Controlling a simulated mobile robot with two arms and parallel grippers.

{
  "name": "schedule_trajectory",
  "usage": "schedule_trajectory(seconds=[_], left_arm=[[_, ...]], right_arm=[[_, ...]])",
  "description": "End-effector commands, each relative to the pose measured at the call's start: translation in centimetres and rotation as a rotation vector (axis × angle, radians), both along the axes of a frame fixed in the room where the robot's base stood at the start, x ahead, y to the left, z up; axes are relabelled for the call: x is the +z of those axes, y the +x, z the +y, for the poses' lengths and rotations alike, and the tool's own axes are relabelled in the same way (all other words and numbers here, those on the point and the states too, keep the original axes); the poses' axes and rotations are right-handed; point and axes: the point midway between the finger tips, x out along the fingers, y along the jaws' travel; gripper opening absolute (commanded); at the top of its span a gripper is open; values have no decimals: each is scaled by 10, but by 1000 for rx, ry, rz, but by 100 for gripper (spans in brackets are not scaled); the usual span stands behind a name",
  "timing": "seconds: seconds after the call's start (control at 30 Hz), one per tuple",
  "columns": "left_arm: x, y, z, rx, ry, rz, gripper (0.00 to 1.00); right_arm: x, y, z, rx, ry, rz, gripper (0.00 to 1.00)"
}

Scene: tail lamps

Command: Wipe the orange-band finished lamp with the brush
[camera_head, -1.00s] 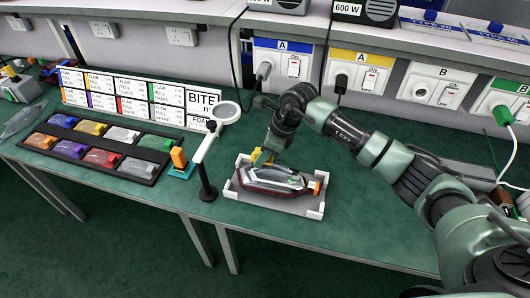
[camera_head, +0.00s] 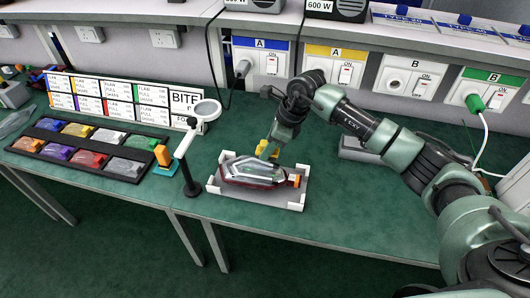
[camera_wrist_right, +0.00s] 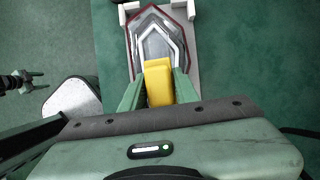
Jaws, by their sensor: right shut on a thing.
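The finished lamp (camera_head: 245,173), clear with a dark red rim and an orange band (camera_head: 294,180) at its right end, lies in a white tray (camera_head: 238,196). My right gripper (camera_head: 273,146) is shut on the yellow brush (camera_head: 264,148), over the lamp's far side. In the right wrist view the yellow brush (camera_wrist_right: 158,82) is between the fingers of the right gripper (camera_wrist_right: 158,92), and it overlaps the near end of the lamp (camera_wrist_right: 159,42). I cannot tell whether the brush touches the lamp.
A magnifier on a stand (camera_head: 191,170) stands close left of the tray. An orange block on a blue base (camera_head: 165,162) and a black rack of coloured lamps (camera_head: 90,150) are further left. Sockets with cables line the back.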

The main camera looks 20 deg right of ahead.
Motion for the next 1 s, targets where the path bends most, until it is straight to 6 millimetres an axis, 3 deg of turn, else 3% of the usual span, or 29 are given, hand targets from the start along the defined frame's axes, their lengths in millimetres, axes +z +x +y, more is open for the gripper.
schedule_trajectory(seconds=[0.5, 1.0], left_arm=[[24, 3, 6, 1, 7, -5, 56], [25, 3, -2, -1, -2, -4, 56]], right_arm=[[49, 2, -15, -7, 1, -2, 0], [52, 2, -17, -8, 1, -2, 0]])
